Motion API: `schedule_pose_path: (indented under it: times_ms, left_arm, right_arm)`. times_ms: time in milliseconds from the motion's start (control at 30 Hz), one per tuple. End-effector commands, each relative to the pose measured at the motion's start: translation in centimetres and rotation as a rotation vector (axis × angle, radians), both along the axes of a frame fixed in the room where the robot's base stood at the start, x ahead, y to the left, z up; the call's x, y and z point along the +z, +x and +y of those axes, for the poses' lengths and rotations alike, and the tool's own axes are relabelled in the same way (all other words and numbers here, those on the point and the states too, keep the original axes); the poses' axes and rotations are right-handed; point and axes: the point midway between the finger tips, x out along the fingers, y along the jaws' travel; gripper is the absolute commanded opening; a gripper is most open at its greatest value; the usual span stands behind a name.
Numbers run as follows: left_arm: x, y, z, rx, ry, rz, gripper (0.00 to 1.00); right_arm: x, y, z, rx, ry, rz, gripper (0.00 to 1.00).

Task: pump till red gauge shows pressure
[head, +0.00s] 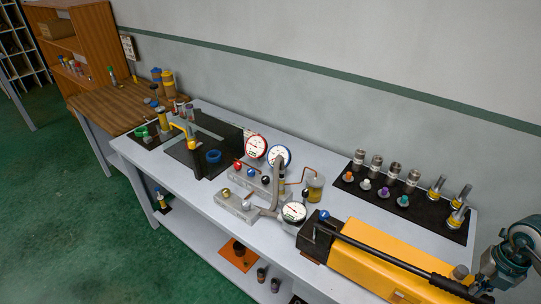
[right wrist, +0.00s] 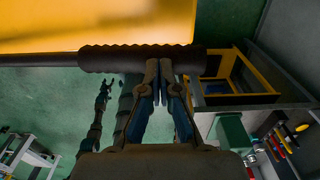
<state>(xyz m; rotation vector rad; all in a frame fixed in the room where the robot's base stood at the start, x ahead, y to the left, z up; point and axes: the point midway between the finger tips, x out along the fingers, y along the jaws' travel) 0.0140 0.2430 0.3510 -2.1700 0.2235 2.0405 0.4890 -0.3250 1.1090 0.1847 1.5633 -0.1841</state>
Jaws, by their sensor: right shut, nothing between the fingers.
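The red-rimmed gauge (head: 256,147) stands on the bench, left of a blue-rimmed gauge (head: 280,155); its needle is too small to read. The yellow hand pump (head: 385,262) lies at the front right, with a long black lever (head: 385,253) low along its top. A smaller dark-rimmed gauge (head: 293,212) sits at the pump's left end. My right gripper (head: 477,289) is at the lever's right end. In the right wrist view its fingers (right wrist: 165,68) are shut, with their tips against or just beside the ribbed black lever grip (right wrist: 140,58); contact is unclear. My left gripper is not identifiable.
A black mat (head: 405,195) with several metal fittings and coloured caps lies behind the pump. Valve blocks with coloured knobs (head: 265,180) and a bent pipe stand around the gauges. A black plate (head: 203,155) with a yellow vise lies further left. A wooden table (head: 125,105) adjoins the bench.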

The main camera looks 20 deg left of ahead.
Motion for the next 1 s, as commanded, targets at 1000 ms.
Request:
schedule_pose_path:
  times_ms: [1000]
  left_arm:
    - [-0.9, -0.3, 0.0, 0.0, 0.001, 0.004, 0.61]
  right_arm:
    - [-2.6, -0.1, -0.6, 0.0, -0.001, 0.002, 0.0]
